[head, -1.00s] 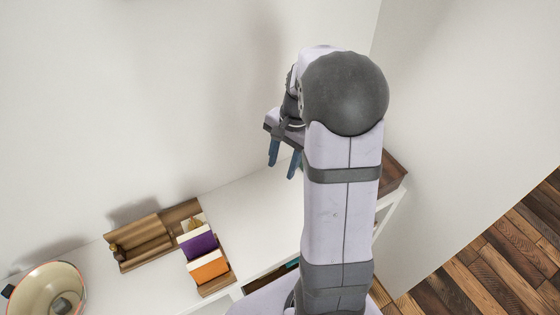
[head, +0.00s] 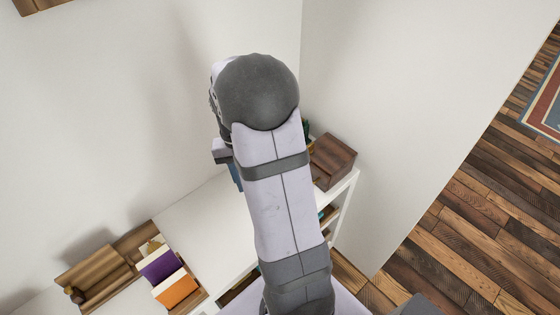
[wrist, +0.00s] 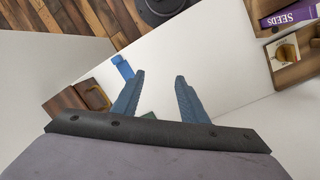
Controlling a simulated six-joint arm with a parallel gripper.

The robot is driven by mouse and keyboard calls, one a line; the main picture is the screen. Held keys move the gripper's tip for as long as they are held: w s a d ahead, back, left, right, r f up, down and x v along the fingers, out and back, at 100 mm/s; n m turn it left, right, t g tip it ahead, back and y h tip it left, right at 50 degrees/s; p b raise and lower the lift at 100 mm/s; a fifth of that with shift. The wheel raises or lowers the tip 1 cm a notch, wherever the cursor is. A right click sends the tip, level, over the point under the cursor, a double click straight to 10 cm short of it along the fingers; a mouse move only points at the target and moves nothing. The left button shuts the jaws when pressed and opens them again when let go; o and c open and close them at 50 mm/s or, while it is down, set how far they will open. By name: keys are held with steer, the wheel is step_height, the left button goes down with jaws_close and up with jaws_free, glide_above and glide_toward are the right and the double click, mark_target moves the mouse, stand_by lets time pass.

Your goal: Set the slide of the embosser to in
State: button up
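I cannot make out the embosser or its slide for certain in either view. A small blue object (wrist: 122,67) lies at the table edge in the wrist view, just left of my fingertips; I cannot tell whether it is part of the embosser. A bit of something green (wrist: 148,115) shows low between my fingers, mostly hidden by the gripper. My gripper (wrist: 159,75) is open and empty, its two blue fingers apart above the white table (wrist: 225,65). In the head view my arm hides most of the gripper.
A brown wooden box (head: 333,160) stands at the table's right end; it also shows in the wrist view (wrist: 92,95). A wooden organizer (head: 95,277) with purple (head: 159,266) and orange (head: 176,289) packets stands at left. The white table (head: 212,215) between them looks clear.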

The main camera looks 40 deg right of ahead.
steer(key=s+d+f+n+g+h+b, duration=0.1)
steer(key=d+f+n+g+h+b, duration=0.1)
steer(key=d+f+n+h+b, duration=0.6)
steer(key=w+d+f+n+t+h+b, duration=0.1)
steer(key=w+d+n, duration=0.1)
steer(key=n, duration=0.3)
steer(key=w+d+f+n+t+h+b, duration=0.1)
steer(key=w+d+f+n+h, duration=0.1)
steer(key=n, duration=0.4)
steer(key=w+d+f+n+t+h+b, duration=0.1)
steer(key=w+d+f+n, duration=0.1)
steer(key=w+d+n, duration=0.2)
steer(key=shift+w+d+n+t+h, duration=0.3)
steer(key=shift+w+n+h, duration=0.15)
steer(key=shift+n, duration=0.35)
steer(key=shift+w+n, duration=0.5)
steer(key=shift+w, duration=0.05)
steer(key=shift+p+x, duration=0.3)
steer(key=shift+x, duration=3.35)
steer(key=shift+d, duration=0.1)
jaws_close()
